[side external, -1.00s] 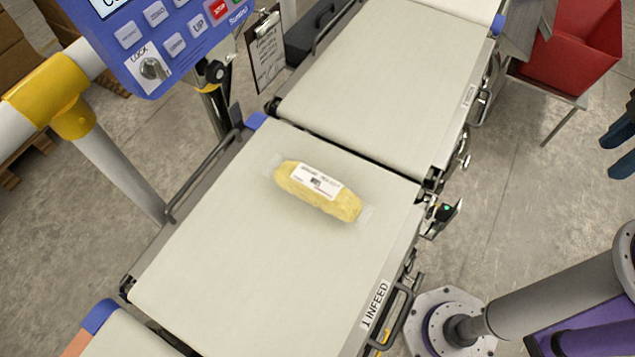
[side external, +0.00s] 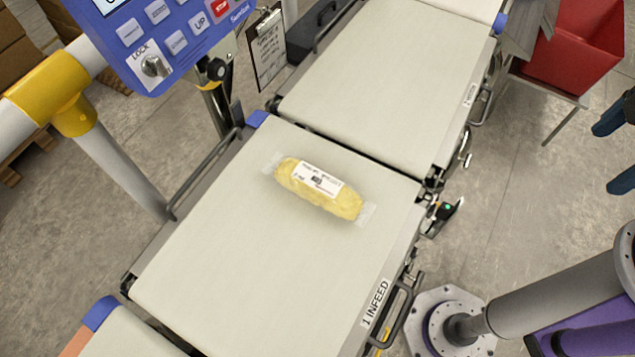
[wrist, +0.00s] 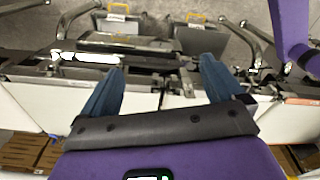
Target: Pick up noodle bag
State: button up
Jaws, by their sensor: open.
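The noodle bag (side external: 318,190) is a yellow, clear-ended pack with a white printed label. It lies flat and slantwise on the pale infeed belt (side external: 230,265) in the side external view, near the belt's upper end. My gripper (side external: 605,158) shows only as two blue fingers at the right edge of that view, well apart from the bag. The fingers are spread with nothing between them. In the wrist view my gripper (wrist: 160,68) is also open and empty. I cannot make out the bag in the wrist view.
A second belt (side external: 370,80) continues beyond the infeed belt. A blue control panel (side external: 170,75) on a post and a clipboard (side external: 266,50) stand at the left. A red bin (side external: 575,50) is at the upper right. A small sensor (side external: 443,212) sits at the belt's right edge.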

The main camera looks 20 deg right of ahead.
jog(key=w+a+f+m+t+y, duration=0.1)
jog(key=w+a+f+y, duration=0.15)
jog(key=a, duration=0.45)
jog(key=w+a+f+m+t+y, duration=0.1)
jog(key=a+f+y, duration=0.15)
jog(key=a, duration=0.45)
jog(key=m+t+y, duration=0.2)
jog(key=t+y, duration=0.2)
jog(key=y, duration=0.1)
send_near(334, 181)
jog(key=shift+x, duration=5.75)
jog(key=shift+c, duration=0.3)
jog(key=c, duration=1.3)
